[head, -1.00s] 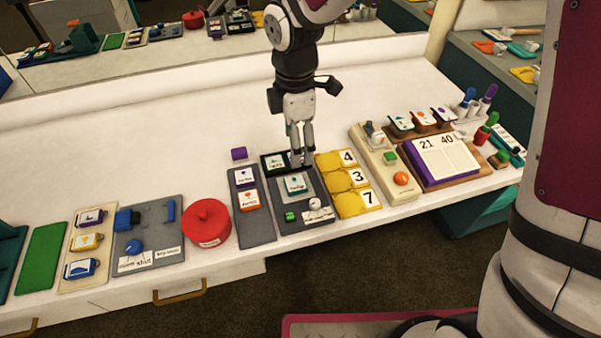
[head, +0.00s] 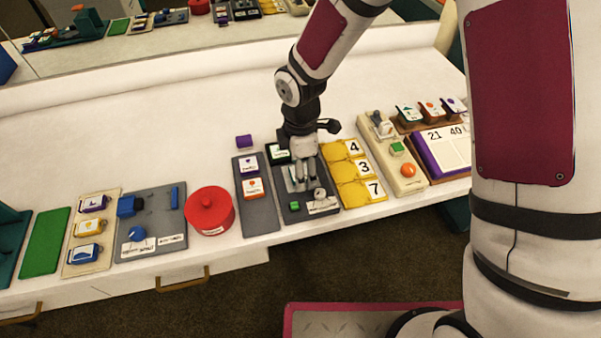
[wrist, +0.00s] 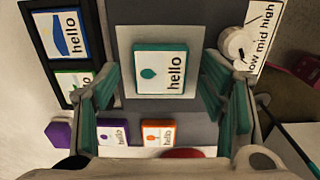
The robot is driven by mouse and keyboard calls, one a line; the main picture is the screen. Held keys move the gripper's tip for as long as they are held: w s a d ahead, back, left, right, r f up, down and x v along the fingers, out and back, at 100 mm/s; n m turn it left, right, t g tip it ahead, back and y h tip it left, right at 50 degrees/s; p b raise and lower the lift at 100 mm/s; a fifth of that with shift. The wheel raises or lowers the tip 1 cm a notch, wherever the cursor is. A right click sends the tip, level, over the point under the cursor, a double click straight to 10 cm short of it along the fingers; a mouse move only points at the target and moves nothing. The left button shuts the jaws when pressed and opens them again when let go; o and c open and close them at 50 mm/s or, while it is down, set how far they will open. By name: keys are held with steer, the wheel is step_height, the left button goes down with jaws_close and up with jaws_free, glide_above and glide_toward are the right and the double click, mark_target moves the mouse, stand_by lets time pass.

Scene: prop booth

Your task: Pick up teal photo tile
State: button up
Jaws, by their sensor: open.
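The teal photo tile (wrist: 160,72) shows in the wrist view as a white card with a teal edge, a teal drop and the word "hello". It lies on a light square on a dark grey board (wrist: 190,20). My gripper (wrist: 169,72) is open, with one finger on each side of the tile. In the head view my gripper (head: 301,186) is low over the grey board and hides most of the tile. I cannot tell whether the fingers touch it.
A dark frame with two tiles (wrist: 39,40) lies left of the tile in the wrist view, and a white knob (wrist: 236,42) stands right. In the head view, yellow number cards (head: 356,170) are right of the board, and a red pot (head: 210,212) is left.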

steer(key=c, duration=1.2)
steer(key=shift+r, duration=0.1)
